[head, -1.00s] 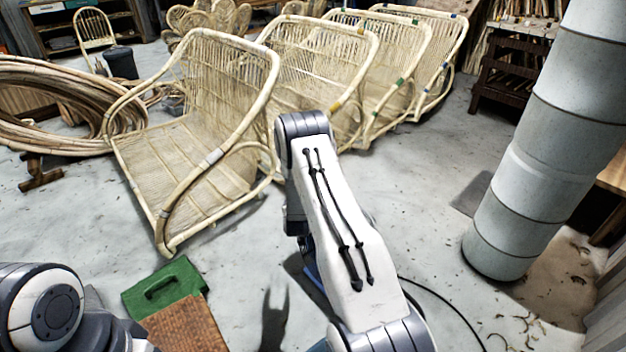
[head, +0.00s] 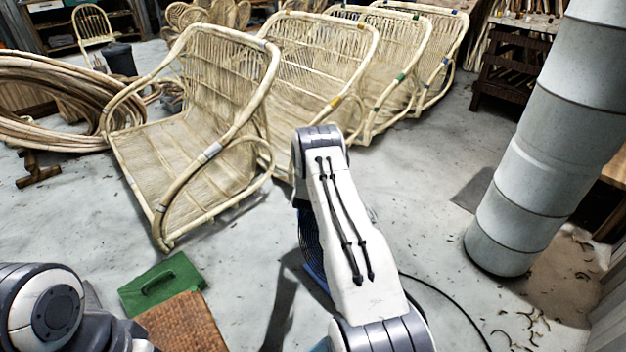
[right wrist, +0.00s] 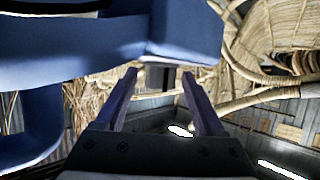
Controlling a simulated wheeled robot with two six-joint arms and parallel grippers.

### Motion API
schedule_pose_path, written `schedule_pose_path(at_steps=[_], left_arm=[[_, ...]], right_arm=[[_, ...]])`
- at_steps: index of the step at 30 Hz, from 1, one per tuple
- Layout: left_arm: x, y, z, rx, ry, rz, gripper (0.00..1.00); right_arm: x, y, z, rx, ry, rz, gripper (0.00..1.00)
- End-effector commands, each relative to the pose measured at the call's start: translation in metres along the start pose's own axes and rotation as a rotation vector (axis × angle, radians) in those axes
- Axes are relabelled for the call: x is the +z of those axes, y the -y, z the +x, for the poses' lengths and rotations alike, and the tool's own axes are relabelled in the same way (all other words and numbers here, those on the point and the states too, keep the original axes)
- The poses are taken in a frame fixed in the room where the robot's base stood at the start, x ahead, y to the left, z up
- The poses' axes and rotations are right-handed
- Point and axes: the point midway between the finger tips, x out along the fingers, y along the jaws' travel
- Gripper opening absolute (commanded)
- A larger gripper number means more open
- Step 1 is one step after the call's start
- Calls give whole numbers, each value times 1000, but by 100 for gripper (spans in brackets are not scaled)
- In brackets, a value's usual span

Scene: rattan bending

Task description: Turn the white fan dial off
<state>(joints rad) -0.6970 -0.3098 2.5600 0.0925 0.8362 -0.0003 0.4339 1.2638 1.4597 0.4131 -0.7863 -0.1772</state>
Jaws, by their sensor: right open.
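In the head view my right arm hides most of a dark, ribbed round grille with blue parts, which looks like the fan (head: 308,238). Only its left edge shows, low on the floor. I cannot make out the white dial in either view. In the head view the right gripper is hidden. My left gripper is out of view.
Several rattan chair frames (head: 200,135) stand in a row behind my right arm. A grey segmented duct (head: 525,190) rises at the right. A black cable (head: 445,290) lies on the floor. A green case (head: 162,285) and a brown woven panel (head: 183,325) are at lower left.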

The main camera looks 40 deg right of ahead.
Motion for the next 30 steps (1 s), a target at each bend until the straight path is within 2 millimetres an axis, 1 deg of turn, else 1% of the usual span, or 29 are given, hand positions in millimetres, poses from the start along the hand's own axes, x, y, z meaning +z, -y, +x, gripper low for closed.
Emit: schedule_pose_path(at_steps=[8,11,12,14,19,30], left_arm=[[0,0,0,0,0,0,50],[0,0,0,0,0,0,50],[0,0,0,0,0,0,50],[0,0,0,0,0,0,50],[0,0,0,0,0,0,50],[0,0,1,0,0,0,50]], right_arm=[[0,0,2,0,0,0,71],[0,0,2,0,0,0,37],[0,0,2,0,0,0,21],[0,0,1,0,0,0,0],[0,-1,2,-9,0,-5,0],[-1,0,2,-121,-1,-51,0]])
